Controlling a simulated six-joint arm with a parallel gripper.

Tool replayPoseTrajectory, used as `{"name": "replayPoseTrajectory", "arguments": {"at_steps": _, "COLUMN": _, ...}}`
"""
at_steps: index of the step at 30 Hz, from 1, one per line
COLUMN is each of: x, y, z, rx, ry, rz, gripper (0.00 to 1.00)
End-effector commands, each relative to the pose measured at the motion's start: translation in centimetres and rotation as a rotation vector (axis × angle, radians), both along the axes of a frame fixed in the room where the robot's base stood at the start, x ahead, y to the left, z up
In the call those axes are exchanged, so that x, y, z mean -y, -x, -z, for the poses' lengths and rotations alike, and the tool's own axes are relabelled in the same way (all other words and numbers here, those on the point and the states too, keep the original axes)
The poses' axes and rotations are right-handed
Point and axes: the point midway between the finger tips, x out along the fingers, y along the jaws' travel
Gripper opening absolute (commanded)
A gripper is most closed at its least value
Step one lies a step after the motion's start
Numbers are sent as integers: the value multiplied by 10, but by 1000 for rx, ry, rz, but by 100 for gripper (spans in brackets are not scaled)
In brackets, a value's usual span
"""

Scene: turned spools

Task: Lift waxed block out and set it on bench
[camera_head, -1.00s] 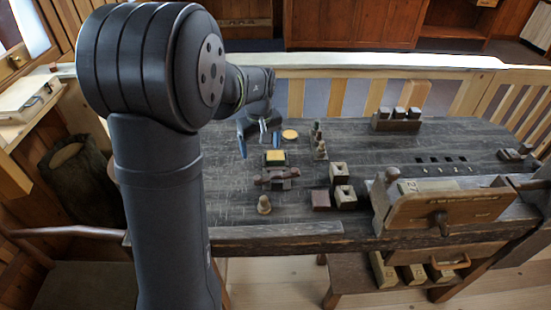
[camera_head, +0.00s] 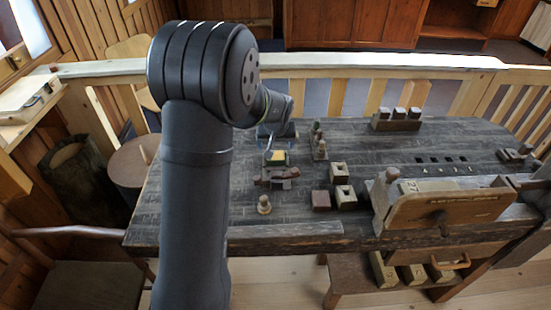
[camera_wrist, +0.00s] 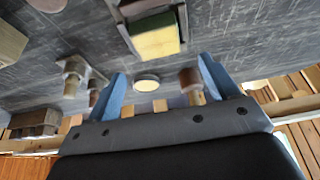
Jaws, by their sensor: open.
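The waxed block seems to be the yellow-topped block with a dark green side (camera_head: 276,158). It sits at the far side of a dark reddish-brown wooden clamp-like piece (camera_head: 277,176) on the dark bench (camera_head: 235,190). In the wrist view the block (camera_wrist: 157,42) shows its yellow face at upper middle, beside the brown piece (camera_wrist: 138,9). My gripper (camera_wrist: 161,68) has two blue fingers, wide apart and empty. The block lies beyond the fingertips, roughly centred between them, not touching. In the head view my arm partly hides the gripper, just behind the block.
Small turned pieces (camera_head: 319,146) stand right of the block, and a spool (camera_head: 264,205) nearer the front. Dark blocks (camera_head: 344,195) and a vise-like wooden board (camera_head: 450,208) lie further right. A pale disc (camera_wrist: 146,82) shows between the fingers. Bench left of the clamp piece is clear.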

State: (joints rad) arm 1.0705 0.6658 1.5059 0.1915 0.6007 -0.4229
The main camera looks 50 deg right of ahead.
Motion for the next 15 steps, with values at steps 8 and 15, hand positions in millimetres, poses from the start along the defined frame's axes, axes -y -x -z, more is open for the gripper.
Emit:
{"name": "replayPoseTrajectory", "arguments": {"at_steps": 8, "x": 4, "y": -5, "z": 25, "rx": 0, "ry": -2, "rz": 1, "gripper": 80}}
{"name": "replayPoseTrajectory", "arguments": {"at_steps": 15, "x": 11, "y": -12, "z": 50, "rx": 1, "ry": 0, "rz": -1, "gripper": 80}}
